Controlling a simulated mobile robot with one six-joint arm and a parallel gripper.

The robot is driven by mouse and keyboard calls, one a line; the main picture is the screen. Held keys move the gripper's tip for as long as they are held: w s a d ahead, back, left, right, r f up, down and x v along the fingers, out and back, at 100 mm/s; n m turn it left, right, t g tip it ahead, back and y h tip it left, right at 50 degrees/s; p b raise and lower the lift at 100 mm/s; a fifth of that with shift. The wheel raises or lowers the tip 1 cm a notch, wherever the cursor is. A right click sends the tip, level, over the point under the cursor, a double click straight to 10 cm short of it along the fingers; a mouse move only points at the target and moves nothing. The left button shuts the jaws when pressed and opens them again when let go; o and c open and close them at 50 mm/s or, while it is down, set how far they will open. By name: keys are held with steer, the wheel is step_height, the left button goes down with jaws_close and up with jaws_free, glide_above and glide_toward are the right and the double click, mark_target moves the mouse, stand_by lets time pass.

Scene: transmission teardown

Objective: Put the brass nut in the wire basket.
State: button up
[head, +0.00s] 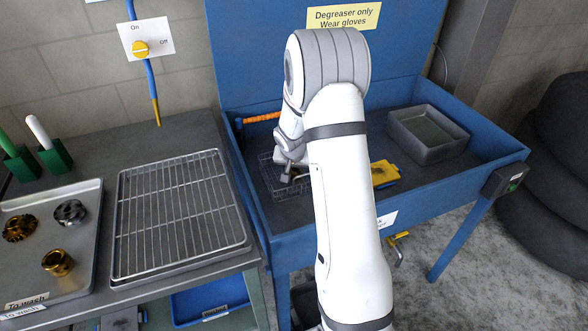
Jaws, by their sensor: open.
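My gripper (288,176) is over the wire basket (268,170) inside the blue wash tub, partly hidden by my own arm. Its jaws are open, and no held part shows. The basket is a dark mesh box at the tub's left end; my arm hides its right side, and its contents are too small to tell. On the "To wash" tray at left stands a short, hollow brass-coloured part (58,263), which looks most like the brass nut. A toothed, darker brass-coloured ring (20,227) lies behind it, well away from my gripper.
A steel gear (70,212) shares the metal tray (85,275). An empty wire rack (180,215) lies beside it. The blue tub (410,208) holds a yellow-topped brush (384,173) and a grey basin (428,136). An orange hose (262,117) is at the tub's back left.

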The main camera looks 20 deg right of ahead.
steer(key=shift+r, duration=0.15)
steer(key=shift+r, duration=0.35)
steer(key=p+v, duration=0.1)
steer(key=v, duration=1)
steer(key=s+a+r+n, duration=0.2)
steer(key=s+a+r, duration=0.1)
steer(key=s, duration=0.6)
steer(key=s+a+r+n+g+y, duration=0.1)
steer(key=s+a+r+n, duration=0.1)
steer(key=s, duration=0.7)
steer(key=s+a+r+n+y, duration=0.1)
steer(key=s+a+r, duration=0.4)
steer(key=s, duration=0.5)
steer(key=shift+a+n, duration=0.25)
steer(key=shift+n, duration=0.25)
steer(key=shift+w, duration=0.1)
